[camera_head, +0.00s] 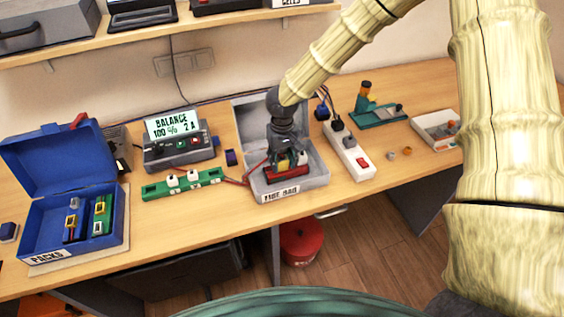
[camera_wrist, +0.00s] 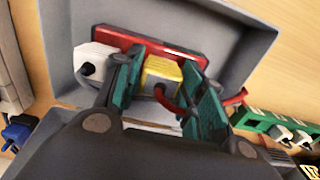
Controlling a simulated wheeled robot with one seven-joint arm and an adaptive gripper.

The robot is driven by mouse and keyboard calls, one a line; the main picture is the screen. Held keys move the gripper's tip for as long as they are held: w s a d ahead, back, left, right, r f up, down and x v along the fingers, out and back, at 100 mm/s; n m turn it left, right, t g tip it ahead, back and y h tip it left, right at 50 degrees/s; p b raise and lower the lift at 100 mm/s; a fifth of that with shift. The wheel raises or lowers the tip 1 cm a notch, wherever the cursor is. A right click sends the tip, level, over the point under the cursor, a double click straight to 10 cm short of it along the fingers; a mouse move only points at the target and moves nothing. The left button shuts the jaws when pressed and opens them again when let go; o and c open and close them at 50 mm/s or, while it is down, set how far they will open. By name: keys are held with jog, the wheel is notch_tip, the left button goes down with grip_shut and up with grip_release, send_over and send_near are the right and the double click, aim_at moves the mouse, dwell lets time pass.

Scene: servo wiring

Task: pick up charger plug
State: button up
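My gripper (camera_wrist: 164,64) is down inside the open grey box labelled "FIRE BAG", with one teal finger on each side of a yellow plug (camera_wrist: 162,76). The fingers look very close to its sides; I cannot tell whether they press on it. The yellow plug has a red lead and sits by a red pack (camera_wrist: 165,43) in the box. A white plug (camera_wrist: 97,62) sits left of it in the wrist view. In the head view my gripper (camera_head: 285,160) largely hides these plugs. No label shows which is the charger plug.
The grey box (camera_head: 313,180) has raised walls around my gripper. A green strip (camera_head: 153,191) with white plugs lies left, before the charger (camera_head: 180,152). A white power strip (camera_head: 347,152) stands right. A blue case (camera_head: 45,220) is at far left.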

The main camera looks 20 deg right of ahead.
aim_at(282, 161)
jog(key=c, duration=0.5)
jog(key=shift+c, duration=0.2)
jog(key=shift+r, duration=0.1)
jog(key=shift+w+r+b, duration=0.1)
jog(key=shift+r+b, duration=0.35)
jog(key=shift+s+a+r+b, duration=0.15)
jog(key=shift+s+r+b, duration=0.15)
jog(key=shift+r+b, duration=0.25)
jog(key=shift+s+a+r+b, duration=0.1)
jog(key=shift+s+r+b, duration=0.15)
jog(key=shift+r+b, duration=0.25)
jog(key=s+a+r+b, duration=0.1)
jog(key=s+a+b, duration=0.1)
jog(key=s, duration=0.5)
jog(key=s+a+b, duration=0.3)
jog(key=s+a, duration=0.1)
jog(key=s, duration=0.2)
jog(key=shift+s+r, duration=0.35)
jog(key=shift+r, duration=0.05)
